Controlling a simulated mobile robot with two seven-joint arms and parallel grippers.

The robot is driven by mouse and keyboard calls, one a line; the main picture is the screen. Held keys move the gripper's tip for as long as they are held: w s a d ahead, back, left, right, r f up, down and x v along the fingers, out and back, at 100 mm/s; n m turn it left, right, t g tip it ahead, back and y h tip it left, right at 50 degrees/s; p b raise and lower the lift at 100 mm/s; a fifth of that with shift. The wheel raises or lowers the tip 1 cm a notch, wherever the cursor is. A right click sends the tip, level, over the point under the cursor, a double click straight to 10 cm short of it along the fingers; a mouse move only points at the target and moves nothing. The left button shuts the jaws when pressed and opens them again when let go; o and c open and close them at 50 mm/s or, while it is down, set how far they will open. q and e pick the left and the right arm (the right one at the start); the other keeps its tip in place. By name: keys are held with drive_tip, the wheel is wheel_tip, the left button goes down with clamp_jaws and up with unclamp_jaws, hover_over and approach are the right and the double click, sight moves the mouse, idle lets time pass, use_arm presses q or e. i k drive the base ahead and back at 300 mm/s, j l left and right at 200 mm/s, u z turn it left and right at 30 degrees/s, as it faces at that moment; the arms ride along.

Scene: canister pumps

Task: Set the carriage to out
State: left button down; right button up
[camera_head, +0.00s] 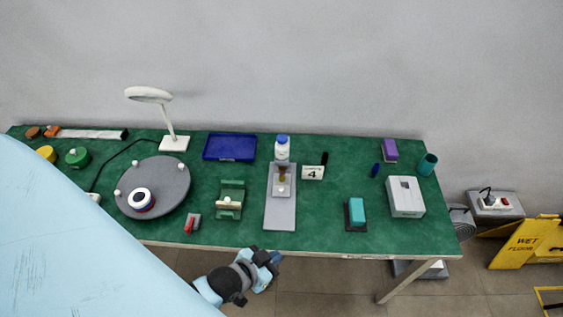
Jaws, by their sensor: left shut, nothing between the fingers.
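A long grey base plate (280,215) lies on the green table near the middle. A small grey block, which looks like the carriage (281,188), sits on its far half with a pale round knob and a brownish part on it. A white bottle with a blue cap (282,148) stands at the plate's far end. My left gripper (272,257) is shut and empty, in front of the table's near edge and apart from the plate and carriage. My right gripper is not in view.
A green fixture (230,199), a red-handled switch (192,222) and a grey turntable (171,171) are left of the plate. A number 4 sign (312,173), teal block (356,211) and white box (405,196) are right. Bare green table lies between plate and teal block.

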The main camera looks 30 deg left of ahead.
sight(280, 189)
drive_tip(key=u, duration=1.05)
